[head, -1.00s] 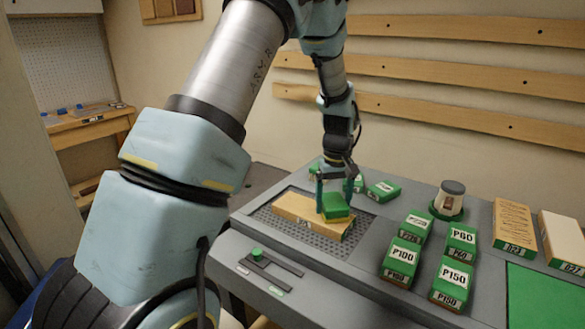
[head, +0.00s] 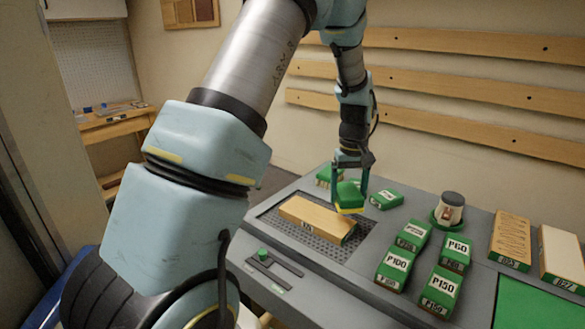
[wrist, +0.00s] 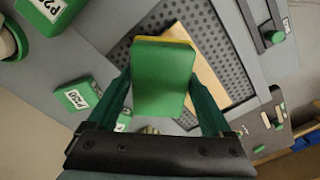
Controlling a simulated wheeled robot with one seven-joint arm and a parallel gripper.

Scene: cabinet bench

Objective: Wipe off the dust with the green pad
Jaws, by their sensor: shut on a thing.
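The green pad (head: 348,192) has a yellow underside and is held between the fingers of my gripper (head: 349,180). In the wrist view the pad (wrist: 163,78) sits between the dark green fingertips of my gripper (wrist: 165,92). The pad is held slightly tilted, above and beside the right end of a wooden block (head: 312,217). The block lies on the perforated grey panel (head: 272,217) and shows partly behind the pad in the wrist view (wrist: 207,75). No dust can be made out on the block at this size.
Green labelled blocks, P100 (head: 396,264) and P150 (head: 438,290) among them, stand right of the panel. A grey-topped jar (head: 449,207) stands behind them. A slider with a green knob (head: 263,254) is at the front. Light blocks (head: 511,240) stand far right.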

